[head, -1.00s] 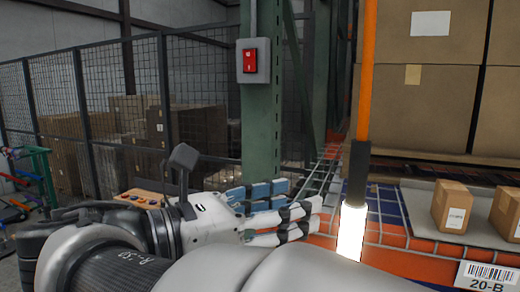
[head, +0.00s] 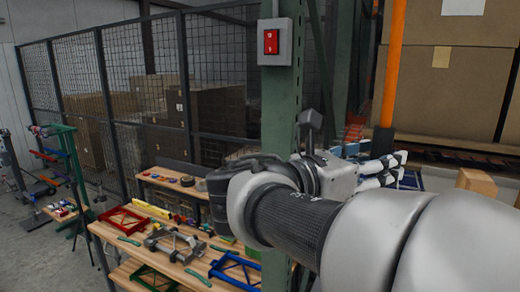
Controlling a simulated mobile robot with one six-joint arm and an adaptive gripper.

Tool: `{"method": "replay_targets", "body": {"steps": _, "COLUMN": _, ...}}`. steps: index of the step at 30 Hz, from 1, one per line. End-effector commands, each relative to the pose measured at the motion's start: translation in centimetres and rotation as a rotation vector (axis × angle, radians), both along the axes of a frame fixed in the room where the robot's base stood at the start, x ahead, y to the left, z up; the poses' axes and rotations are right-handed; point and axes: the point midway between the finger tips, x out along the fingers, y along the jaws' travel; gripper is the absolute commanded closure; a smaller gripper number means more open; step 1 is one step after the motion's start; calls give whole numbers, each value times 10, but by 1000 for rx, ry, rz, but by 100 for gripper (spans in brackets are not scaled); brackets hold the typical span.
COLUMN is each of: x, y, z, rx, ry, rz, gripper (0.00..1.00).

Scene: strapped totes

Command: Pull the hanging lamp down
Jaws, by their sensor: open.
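The hanging lamp shows in the head view as an orange rod (head: 394,70) with a black collar (head: 383,140) at its lower end. Its glowing white end is hidden behind my gripper and arm. My gripper (head: 399,167) is open, at the foot of the black collar, with its fingers pointing right. Its fingers overlap the lamp in the picture. I cannot tell whether the lamp is between the fingers or behind them.
A green post (head: 281,110) with a red switch box (head: 271,42) stands left of the lamp. Large cartons (head: 455,90) are stacked behind it, with a small box (head: 476,182) lower right. A wooden workbench (head: 118,278) with frames and tools is lower left, before a mesh fence.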

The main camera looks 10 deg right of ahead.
Motion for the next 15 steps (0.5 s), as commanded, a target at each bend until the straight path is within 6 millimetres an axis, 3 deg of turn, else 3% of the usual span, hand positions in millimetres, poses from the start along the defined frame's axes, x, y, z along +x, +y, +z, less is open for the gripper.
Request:
{"method": "replay_targets", "body": {"steps": 6, "x": 5, "y": -14, "z": 0, "rx": 1, "ry": 1, "rz": 0, "gripper": 52}}
{"method": "replay_targets", "body": {"steps": 15, "x": 6, "y": -14, "z": 0, "rx": 1, "ry": 0, "rz": 1, "gripper": 55}}
